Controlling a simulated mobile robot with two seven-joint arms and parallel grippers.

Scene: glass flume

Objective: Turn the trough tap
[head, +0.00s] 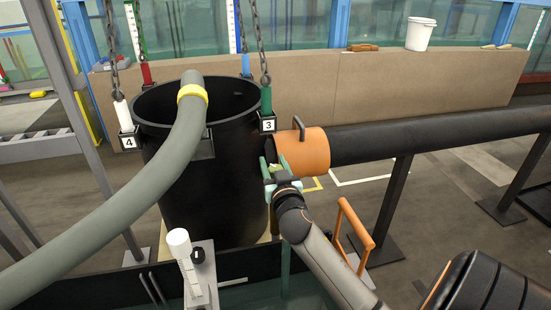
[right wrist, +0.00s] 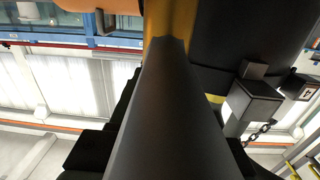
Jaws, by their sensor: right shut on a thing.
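My right gripper (head: 273,168) is at the right side of the black tank (head: 210,195), just below the near end of the orange collar (head: 306,151). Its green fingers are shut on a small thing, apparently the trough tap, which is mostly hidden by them. In the right wrist view a yellow-orange part (right wrist: 170,18) shows beyond a wide dark grey bar that fills the middle. I cannot tell the tap's angle. A grey bent handle (head: 299,127) stands up on the orange collar. My left gripper is not in view.
A thick grey-green hose (head: 120,207) with a yellow band runs into the tank. Chains hang at the tank's rim. A black pipe (head: 440,135) extends right from the collar. An orange handle (head: 355,224) stands beside my right arm. A white bucket (head: 420,34) sits on the ledge behind.

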